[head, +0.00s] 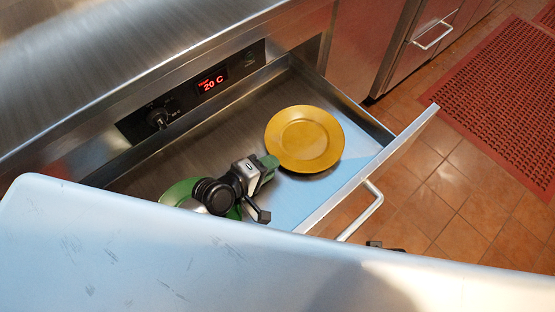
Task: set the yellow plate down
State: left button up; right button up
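The yellow plate (303,139) is round and lies level, face up, within the outline of the open drawer, toward its right end. It looks to rest on the drawer floor, though a small gap below cannot be ruled out. My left gripper (268,189) is in the drawer at the plate's lower left. Its fingers are spread apart, one close beside the plate's rim, with nothing seen between them. Whether that finger touches the rim is unclear. A small dark piece at the counter edge may be my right gripper (375,244); the rest is hidden.
A green plate (178,192) lies in the drawer, partly hidden under my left arm. The steel drawer front (385,160) has a bar handle (362,212). A pale worn surface (130,250) crosses the foreground. A control panel (190,92) reads 20 C. Drawer floor is clear below the yellow plate.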

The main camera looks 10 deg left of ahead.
pick_arm(q)
jog(key=p+v, duration=0.1)
jog(key=v, duration=0.7)
jog(key=shift+s+a+r, duration=0.1)
jog(key=shift+s+a, duration=0.05)
jog(key=shift+s, duration=0.05)
pick_arm(e)
jog(key=f, duration=0.1)
jog(key=s+f, duration=0.1)
jog(key=f, duration=0.1)
jog(key=shift+s+d+f, duration=0.1)
jog(key=shift+s+f, duration=0.2)
jog(key=shift+f, duration=0.05)
